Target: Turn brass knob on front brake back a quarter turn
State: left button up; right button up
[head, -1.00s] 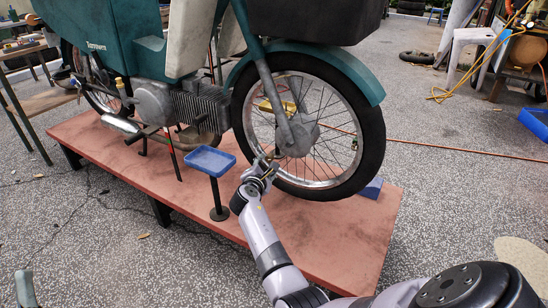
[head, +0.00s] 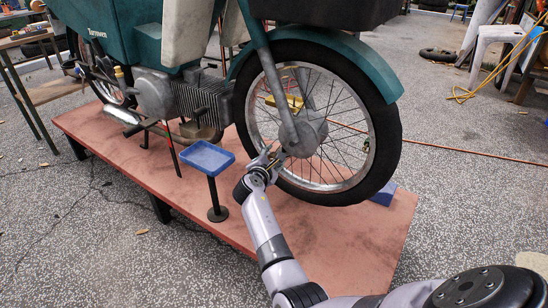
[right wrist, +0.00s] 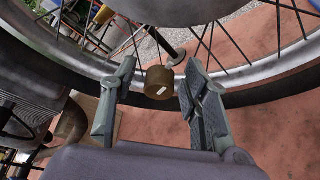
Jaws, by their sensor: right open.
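The brass knob (right wrist: 158,82) is a short brown-gold cylinder with a white mark on its face, in the right wrist view. It lies between the two fingers of my right gripper (right wrist: 160,66), which is open with a gap on both sides of the knob. In the head view my right gripper (head: 271,158) is at the lower left of the front wheel hub (head: 304,132), and the knob is hard to make out there. The front wheel (head: 389,135) stands upright on the red platform. My left gripper is not in view.
A blue tray on a post (head: 207,157) stands just left of my right gripper. The red platform (head: 350,245) carries the teal motorcycle (head: 120,35). Spokes and tyre are close behind the fingers. A yellow object (head: 286,102) shows behind the spokes.

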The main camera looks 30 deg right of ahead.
jog(key=shift+c, duration=0.4)
grip_shut()
